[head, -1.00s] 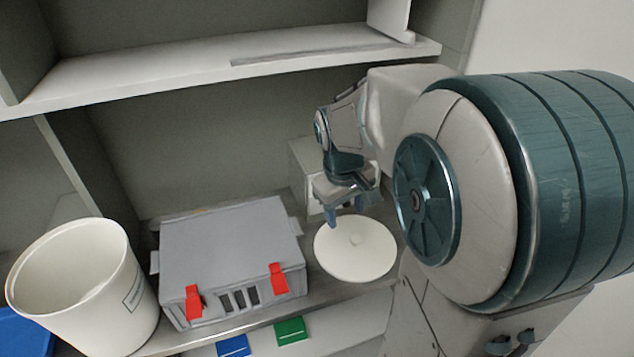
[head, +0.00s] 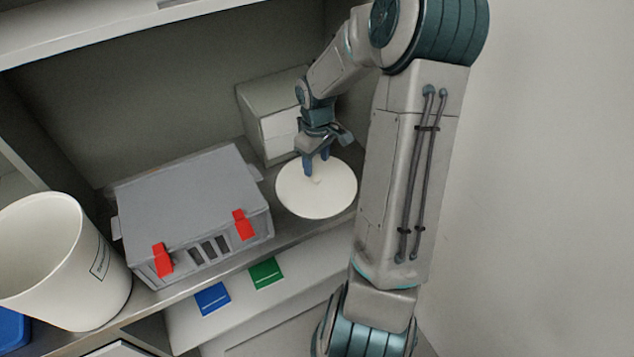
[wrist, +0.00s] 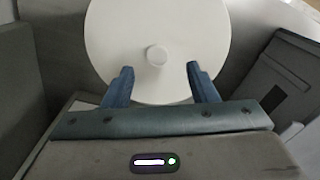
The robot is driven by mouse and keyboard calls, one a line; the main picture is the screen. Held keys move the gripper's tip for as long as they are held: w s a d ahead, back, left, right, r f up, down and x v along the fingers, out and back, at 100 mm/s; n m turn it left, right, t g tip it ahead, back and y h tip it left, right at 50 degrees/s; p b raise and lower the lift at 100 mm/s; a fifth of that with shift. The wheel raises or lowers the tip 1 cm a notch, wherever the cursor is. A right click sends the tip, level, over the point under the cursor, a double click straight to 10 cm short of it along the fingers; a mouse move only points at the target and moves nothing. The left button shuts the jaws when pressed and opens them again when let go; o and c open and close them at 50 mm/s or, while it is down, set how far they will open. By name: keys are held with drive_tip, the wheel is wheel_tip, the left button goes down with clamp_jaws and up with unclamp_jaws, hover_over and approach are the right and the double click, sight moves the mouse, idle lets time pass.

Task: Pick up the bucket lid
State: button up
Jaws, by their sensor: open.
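The bucket lid (head: 316,197) is a flat white disc with a small round knob in its middle. It lies on the shelf to the right of the grey case. My gripper (head: 317,165) is above the lid's far part, fingers pointing down. In the wrist view the lid (wrist: 157,25) fills the upper middle, and its knob shows just ahead of and between the two blue fingertips of my gripper (wrist: 160,72). The fingers are apart with nothing between them. I cannot tell whether the fingertips touch the lid. The open white bucket (head: 95,285) stands at the far left.
A grey case (head: 185,205) with red latches sits left of the lid. A pale box (head: 277,125) stands behind the lid against the back wall. An upper shelf (head: 120,30) runs overhead. Blue (head: 212,298) and green (head: 265,272) labels are on the front below.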

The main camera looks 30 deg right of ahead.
sight(316, 176)
drive_tip(key=shift+w+d+f+p, duration=0.15)
drive_tip(key=shift+f+p, duration=0.1)
drive_tip(key=shift+f, duration=1.3)
drive_tip(key=shift+w+a+f+p, duration=0.1)
drive_tip(key=shift+w+f+p, duration=0.1)
drive_tip(key=shift+f, duration=1.3)
drive_tip(key=shift+c, duration=0.3)
drive_tip(key=c, duration=1)
